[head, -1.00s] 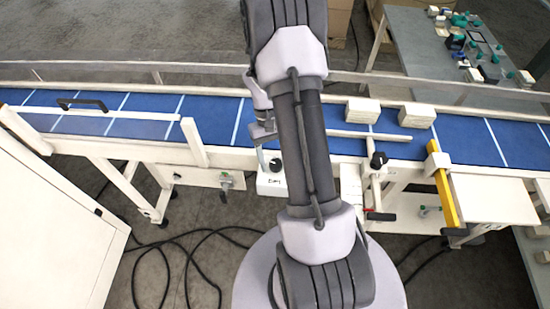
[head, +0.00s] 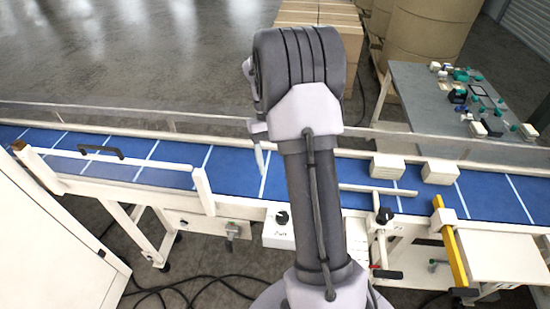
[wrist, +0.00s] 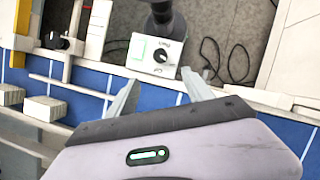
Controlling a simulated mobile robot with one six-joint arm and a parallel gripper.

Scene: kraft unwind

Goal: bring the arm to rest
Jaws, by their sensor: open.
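My gripper (wrist: 162,98) shows in the wrist view with its two fingers spread apart and nothing between them. It hangs over the blue conveyor belt (wrist: 235,125), pointing toward the white control box (wrist: 153,55) with a black knob. In the head view my arm rises in the middle and hides most of the gripper behind it. The control box also shows in the head view (head: 279,236), left of my arm.
Two white stacks, one (head: 387,166) left of the other (head: 439,171), sit on the belt right of my arm. A yellow bar (head: 452,258) crosses the belt's near edge. A clear rail (head: 400,137) runs along the far side. A grey table (head: 440,100) holds small parts.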

